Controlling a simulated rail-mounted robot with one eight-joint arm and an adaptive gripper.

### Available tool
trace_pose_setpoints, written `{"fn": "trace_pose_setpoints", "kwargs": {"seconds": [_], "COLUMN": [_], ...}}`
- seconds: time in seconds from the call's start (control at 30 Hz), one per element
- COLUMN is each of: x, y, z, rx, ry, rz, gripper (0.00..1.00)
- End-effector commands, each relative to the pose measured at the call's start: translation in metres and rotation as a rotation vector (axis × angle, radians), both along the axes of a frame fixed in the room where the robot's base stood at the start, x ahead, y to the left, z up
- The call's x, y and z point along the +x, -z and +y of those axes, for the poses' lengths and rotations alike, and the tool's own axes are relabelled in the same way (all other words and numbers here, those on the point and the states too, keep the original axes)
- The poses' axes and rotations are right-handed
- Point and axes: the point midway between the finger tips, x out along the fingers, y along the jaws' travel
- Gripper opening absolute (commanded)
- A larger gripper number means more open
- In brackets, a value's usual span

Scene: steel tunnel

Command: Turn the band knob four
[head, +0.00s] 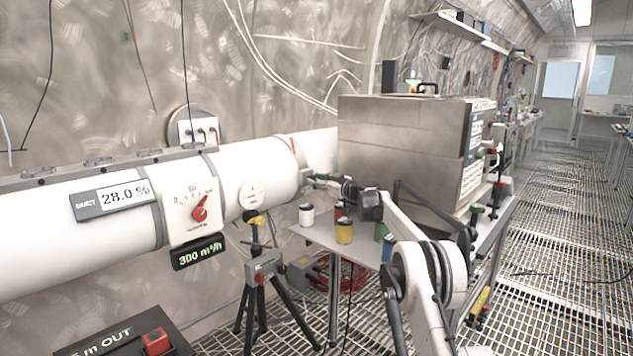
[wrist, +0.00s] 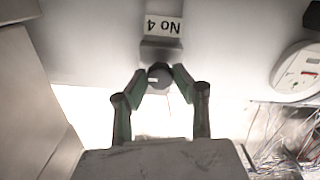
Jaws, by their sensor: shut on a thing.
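The band knob four (wrist: 159,74) is a small dark grey round knob with a light mark on its face. It sits on a grey block below an upside-down "No 4" label (wrist: 163,25) on the white duct. My gripper (wrist: 159,78) has its two green-grey fingers closed on the knob from both sides. In the head view my gripper (head: 318,179) reaches the right part of the white duct (head: 268,160), beside the steel box. The knob is too small to make out there.
A large steel box (head: 400,135) stands just right of my gripper. Several small jars, including a yellow one (head: 344,232), stand on the table below.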

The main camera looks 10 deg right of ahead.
Motion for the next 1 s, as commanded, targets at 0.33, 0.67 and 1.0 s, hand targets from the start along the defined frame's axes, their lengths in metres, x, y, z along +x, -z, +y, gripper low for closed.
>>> {"fn": "trace_pose_setpoints", "kwargs": {"seconds": [0.33,0.67,1.0], "x": [0.0001,0.0002,0.0003], "y": [-0.001,-0.0016,-0.001], "z": [0.0,-0.0001,-0.0002], "rx": [0.067,0.277,0.538], "ry": [-0.001,-0.001,0.0], "rz": [0.05,0.205,0.398], "gripper": [0.0,0.0,0.0]}}
